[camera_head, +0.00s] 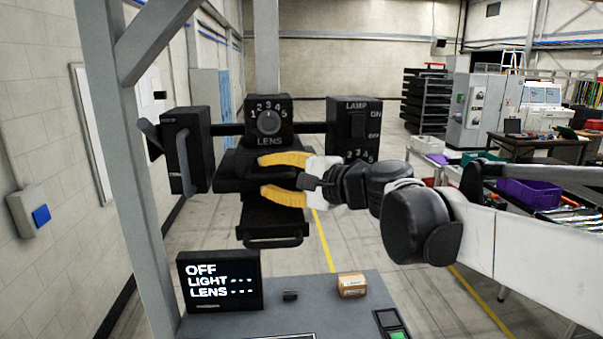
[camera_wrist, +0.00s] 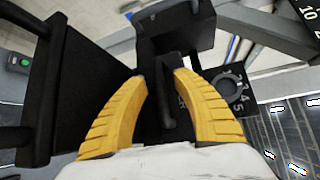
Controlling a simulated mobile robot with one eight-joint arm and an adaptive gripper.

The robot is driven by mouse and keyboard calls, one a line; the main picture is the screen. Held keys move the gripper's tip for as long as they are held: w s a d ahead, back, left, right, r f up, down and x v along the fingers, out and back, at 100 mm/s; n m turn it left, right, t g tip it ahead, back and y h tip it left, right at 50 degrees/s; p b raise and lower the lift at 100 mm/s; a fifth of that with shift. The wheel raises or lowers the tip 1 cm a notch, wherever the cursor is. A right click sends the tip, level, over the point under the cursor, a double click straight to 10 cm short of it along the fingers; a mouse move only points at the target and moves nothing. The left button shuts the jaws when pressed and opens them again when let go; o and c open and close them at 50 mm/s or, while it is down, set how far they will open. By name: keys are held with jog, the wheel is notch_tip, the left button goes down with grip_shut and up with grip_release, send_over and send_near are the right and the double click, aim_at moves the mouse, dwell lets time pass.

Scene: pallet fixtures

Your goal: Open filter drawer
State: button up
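My gripper (camera_head: 263,177) has two yellow fingers set apart, one above the other in the head view. They reach left in front of a black middle unit (camera_head: 232,184) under the LENS dial. In the wrist view my gripper (camera_wrist: 160,78) is open, and a dark upright bar (camera_wrist: 168,105) shows between the fingers; I cannot tell whether they touch it. Below hangs a black drawer-like box (camera_head: 268,222) with a bar handle (camera_head: 273,243) at its front. No label marks which part is the filter drawer. My fingers partly hide the middle unit.
A black box with a handle (camera_head: 184,150) is at the left, and the LENS dial (camera_head: 269,122) and LAMP switch box (camera_head: 357,128) are above. A grey post (camera_head: 112,130) stands at left. The grey bench (camera_head: 335,312) below holds a display (camera_head: 219,281) reading OFF and a small carton (camera_head: 351,285).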

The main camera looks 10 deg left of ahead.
jog(key=shift+a, duration=0.1)
grip_shut()
jog(key=shift+s, duration=0.1)
jog(key=shift+s+d, duration=0.2)
jog(key=shift+s, duration=0.1)
jog(key=s+d+p, duration=0.1)
jog(key=s+d, duration=0.1)
jog(key=s, duration=0.6)
jog(key=s+d+p, duration=0.1)
jog(key=s+d, duration=0.1)
jog(key=s, duration=0.6)
jog(key=shift+d, duration=0.3)
